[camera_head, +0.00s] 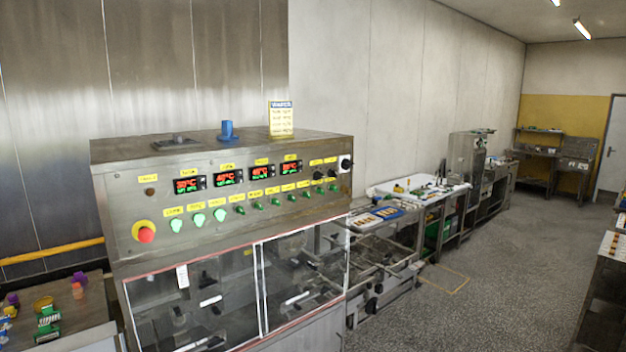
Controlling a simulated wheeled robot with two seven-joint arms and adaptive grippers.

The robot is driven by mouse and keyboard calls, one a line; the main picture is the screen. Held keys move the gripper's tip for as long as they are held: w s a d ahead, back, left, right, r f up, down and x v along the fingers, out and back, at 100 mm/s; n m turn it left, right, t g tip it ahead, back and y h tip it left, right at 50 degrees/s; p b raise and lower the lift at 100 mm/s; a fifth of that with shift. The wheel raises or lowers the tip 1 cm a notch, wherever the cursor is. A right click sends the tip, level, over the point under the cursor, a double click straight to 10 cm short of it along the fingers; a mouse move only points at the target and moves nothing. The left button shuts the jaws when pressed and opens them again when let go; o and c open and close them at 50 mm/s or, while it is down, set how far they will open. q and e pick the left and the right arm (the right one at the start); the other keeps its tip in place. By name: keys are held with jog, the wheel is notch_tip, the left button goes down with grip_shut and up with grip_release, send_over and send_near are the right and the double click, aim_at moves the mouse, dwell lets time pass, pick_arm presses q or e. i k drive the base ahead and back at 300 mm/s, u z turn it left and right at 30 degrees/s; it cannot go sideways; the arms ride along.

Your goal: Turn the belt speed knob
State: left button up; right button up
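A steel control panel (250,190) faces me on a large machine. It carries several green buttons, a red mushroom button (146,235) at the lower left and red-and-green temperature displays (228,178). At its right end are small black knobs (318,175) and a black knob on a white plate (345,164). The yellow labels are too small to read, so I cannot tell which one is the belt speed knob. Neither of my grippers is in view, and nothing touches the panel.
Glazed doors (235,290) close the machine's front below the panel. A blue object (227,131) and a yellow sign (281,118) stand on top. A mesh conveyor (370,262) and worktables run off to the right. A side table (75,325) with small items is at the lower left. The floor at right is mostly clear.

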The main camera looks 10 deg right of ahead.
aim_at(317, 175)
jog(key=u, duration=0.6)
jog(key=i, duration=1.25)
jog(key=z, duration=0.35)
